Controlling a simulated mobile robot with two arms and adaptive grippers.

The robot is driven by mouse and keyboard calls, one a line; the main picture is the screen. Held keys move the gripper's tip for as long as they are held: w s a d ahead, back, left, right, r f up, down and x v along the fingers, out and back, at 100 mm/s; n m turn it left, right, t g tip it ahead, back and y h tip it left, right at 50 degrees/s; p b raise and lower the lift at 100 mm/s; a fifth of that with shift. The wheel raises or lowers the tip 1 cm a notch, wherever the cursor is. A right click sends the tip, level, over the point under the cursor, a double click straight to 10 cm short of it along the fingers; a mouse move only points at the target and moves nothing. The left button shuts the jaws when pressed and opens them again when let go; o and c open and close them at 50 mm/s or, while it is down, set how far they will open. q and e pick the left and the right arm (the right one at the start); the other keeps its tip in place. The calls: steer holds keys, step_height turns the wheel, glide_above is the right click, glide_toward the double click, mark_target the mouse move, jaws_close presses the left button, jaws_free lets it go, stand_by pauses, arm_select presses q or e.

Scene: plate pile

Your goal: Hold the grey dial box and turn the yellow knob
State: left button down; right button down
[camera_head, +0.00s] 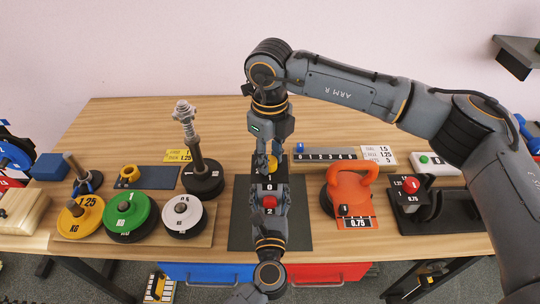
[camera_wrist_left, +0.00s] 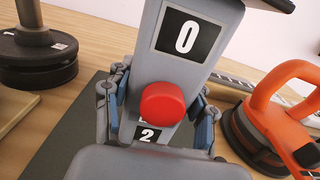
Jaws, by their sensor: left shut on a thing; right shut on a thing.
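My left gripper (camera_head: 269,200) comes from the near side, shut on the box with a finger on each side, as the left wrist view shows. The yellow knob (camera_head: 268,163) is at the box's far end in the head view. My right gripper (camera_head: 275,156) reaches down from above and is shut on the knob, partly covering it.
Left of the mat are weight discs in yellow (camera_head: 80,217), green (camera_head: 125,212) and white (camera_head: 183,214), and a dark stand with a tall rod (camera_head: 195,145). A number strip (camera_head: 325,154) lies behind.

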mark_target(270, 160)
steer(key=shift+w, duration=0.1)
stand_by(0.4)
steer(key=c, duration=1)
jaws_free()
step_height(270, 160, up, 12)
arm_select(q)
steer(key=shift+c, duration=1.9)
jaws_free()
